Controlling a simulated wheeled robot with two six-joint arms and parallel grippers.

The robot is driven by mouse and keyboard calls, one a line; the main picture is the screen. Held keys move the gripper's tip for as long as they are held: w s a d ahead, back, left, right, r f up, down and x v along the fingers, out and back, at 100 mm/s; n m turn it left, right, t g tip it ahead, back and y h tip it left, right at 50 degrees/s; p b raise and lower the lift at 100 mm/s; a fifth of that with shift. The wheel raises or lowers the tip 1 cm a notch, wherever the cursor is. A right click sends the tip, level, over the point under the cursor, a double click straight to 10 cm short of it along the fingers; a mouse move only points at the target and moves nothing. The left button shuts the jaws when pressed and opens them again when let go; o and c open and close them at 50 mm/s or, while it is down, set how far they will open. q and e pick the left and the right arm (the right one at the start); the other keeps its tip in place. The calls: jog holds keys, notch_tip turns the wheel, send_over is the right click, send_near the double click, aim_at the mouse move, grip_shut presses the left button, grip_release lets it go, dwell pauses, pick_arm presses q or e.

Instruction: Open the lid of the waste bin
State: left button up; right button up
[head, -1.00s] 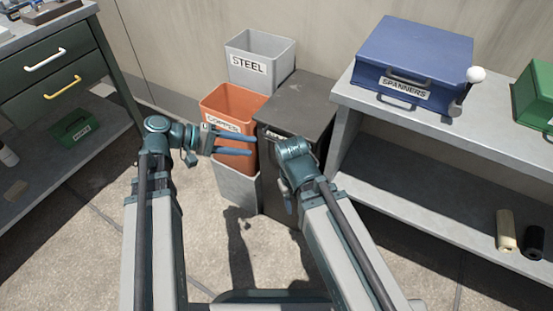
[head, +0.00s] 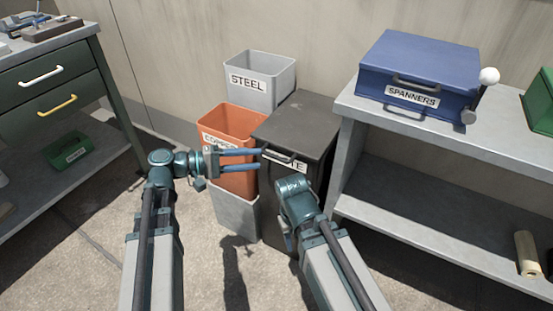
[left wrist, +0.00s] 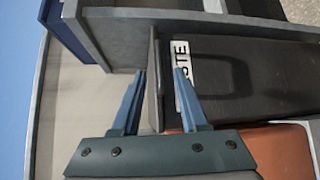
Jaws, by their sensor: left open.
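The waste bin is dark grey, with a flat closed lid (head: 300,118) and a bar handle (head: 279,157) at the lid's front edge. Its white label (head: 292,165), partly hidden, is on the front. My left gripper (head: 260,158) is open and empty, its blue fingertips beside the left end of the handle.
An orange bin (head: 228,122) and a grey STEEL bin (head: 260,80) stand to the left of and behind the waste bin. A grey bench (head: 400,126) with a blue SPANNERS box (head: 420,65) stands close on its right. Open floor (head: 90,250) lies front left.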

aim_at(277, 158)
pick_arm(q)
jog(key=x, duration=0.7)
jog(key=shift+w+d+f+b, duration=0.1)
jog(key=shift+d+b, duration=0.1)
jog(key=shift+b, duration=0.2)
grip_shut()
dwell(1.0)
